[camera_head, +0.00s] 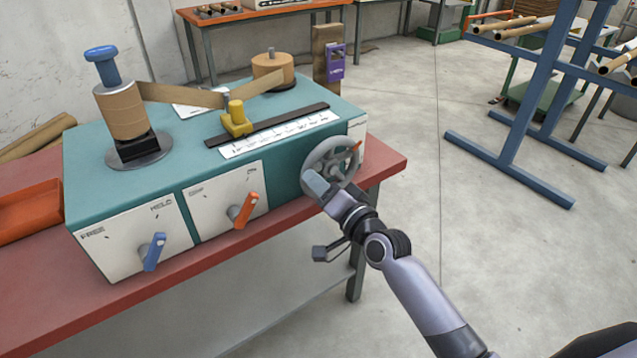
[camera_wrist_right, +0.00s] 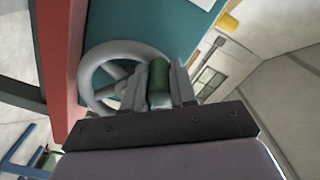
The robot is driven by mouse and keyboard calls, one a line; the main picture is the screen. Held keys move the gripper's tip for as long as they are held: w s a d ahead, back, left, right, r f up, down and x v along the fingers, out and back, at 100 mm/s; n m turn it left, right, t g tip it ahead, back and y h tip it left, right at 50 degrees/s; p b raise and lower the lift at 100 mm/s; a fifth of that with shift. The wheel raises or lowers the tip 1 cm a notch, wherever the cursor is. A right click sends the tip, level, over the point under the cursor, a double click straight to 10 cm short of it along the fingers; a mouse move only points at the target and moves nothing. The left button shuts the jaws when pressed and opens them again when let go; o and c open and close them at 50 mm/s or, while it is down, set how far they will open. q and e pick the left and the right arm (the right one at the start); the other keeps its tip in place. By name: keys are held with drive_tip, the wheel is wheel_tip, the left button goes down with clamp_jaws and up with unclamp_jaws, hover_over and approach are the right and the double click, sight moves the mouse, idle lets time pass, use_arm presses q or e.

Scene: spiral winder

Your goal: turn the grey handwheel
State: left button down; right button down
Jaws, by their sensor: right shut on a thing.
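The grey handwheel (camera_head: 329,141) is on the right end of the front of a teal winding machine (camera_head: 183,178). It is a spoked ring, and it also shows in the right wrist view (camera_wrist_right: 88,72). My right gripper (camera_head: 316,186) reaches it from the lower right and covers its lower left part in the head view. In the wrist view the right gripper (camera_wrist_right: 158,88) is shut on a dark green grip piece at the handwheel's rim. The part between the fingertips is partly hidden. My left gripper is not in view.
The machine stands on a red table (camera_head: 385,168). Its front has a blue lever (camera_head: 153,252) and an orange lever (camera_head: 243,210). A blue-topped spindle with a cardboard roll (camera_head: 122,110), a yellow slider (camera_head: 236,119) and a scale strip (camera_head: 280,134) are on top.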

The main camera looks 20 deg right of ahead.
idle(0.3)
drive_tip(key=c, duration=0.9)
unclamp_jaws()
drive_tip(key=v, duration=0.7)
drive_tip(key=s+d+f+n+g+h, duration=0.1)
drive_tip(key=s+f+n+g+h, duration=0.1)
drive_tip(key=s+f, duration=0.8)
drive_tip(key=s+d+f+n+g+h, duration=0.2)
drive_tip(key=s+f+n+g, duration=0.2)
drive_tip(key=s+f+n, duration=0.3)
drive_tip(key=s+f, duration=0.3)
drive_tip(key=s, duration=0.2)
drive_tip(key=shift+d+g+p, duration=0.25)
drive_tip(key=shift+g+p, duration=0.05)
